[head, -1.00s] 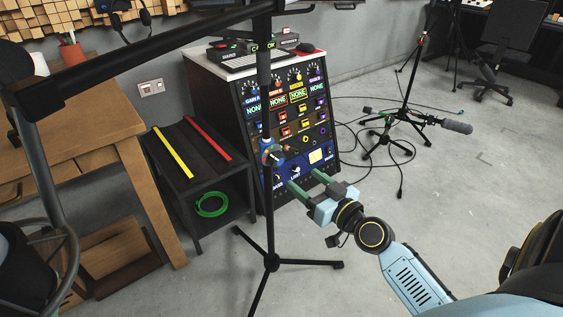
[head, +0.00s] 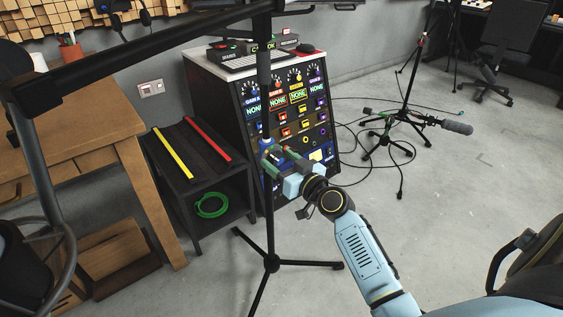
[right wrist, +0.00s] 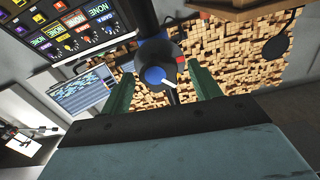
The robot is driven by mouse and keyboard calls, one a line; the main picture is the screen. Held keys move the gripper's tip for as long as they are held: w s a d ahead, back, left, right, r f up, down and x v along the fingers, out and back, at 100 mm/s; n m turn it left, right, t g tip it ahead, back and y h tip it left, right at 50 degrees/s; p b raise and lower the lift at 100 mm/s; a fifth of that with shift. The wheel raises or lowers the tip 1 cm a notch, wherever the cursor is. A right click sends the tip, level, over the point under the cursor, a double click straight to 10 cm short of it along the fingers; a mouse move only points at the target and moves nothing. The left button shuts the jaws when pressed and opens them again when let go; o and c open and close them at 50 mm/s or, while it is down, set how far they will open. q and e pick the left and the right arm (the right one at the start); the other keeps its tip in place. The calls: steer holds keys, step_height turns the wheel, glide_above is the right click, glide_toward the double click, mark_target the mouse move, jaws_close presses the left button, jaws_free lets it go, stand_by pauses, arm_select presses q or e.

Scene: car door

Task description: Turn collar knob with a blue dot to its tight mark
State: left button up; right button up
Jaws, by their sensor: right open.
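The collar knob (head: 267,145) sits on the black upright pole of the stand (head: 264,85). In the right wrist view, the knob (right wrist: 155,76) shows a round blue dot with a white pointer, with red and yellow marks on the dark collar around it. My right gripper (head: 277,158) is open at the collar. In the right wrist view, its two green fingers (right wrist: 161,72) stand on either side of the knob with visible gaps. I cannot tell how deep the knob sits between them. My left gripper is not in view.
A rack of coloured panels (head: 297,105) stands just behind the pole. A low black shelf (head: 185,165) and a wooden desk (head: 85,130) are to the left. The stand's tripod legs (head: 272,262) spread on the floor.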

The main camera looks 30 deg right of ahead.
steer(key=c, duration=1)
steer(key=shift+o, duration=0.2)
steer(key=shift+m, duration=1.5)
steer(key=shift+m+p, duration=0.3)
steer(key=shift+m, duration=0.1)
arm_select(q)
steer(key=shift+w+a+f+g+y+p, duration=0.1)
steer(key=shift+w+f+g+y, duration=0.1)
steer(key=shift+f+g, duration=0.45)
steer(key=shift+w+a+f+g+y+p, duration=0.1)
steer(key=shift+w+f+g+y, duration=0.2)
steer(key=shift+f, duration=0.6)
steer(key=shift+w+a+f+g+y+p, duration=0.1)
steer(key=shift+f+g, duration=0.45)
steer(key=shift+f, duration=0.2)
arm_select(e)
steer(key=shift+m, duration=2.1)
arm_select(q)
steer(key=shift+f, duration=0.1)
arm_select(e)
steer(key=o, duration=1)
steer(key=shift+c, duration=0.2)
steer(key=shift+d, duration=0.1)
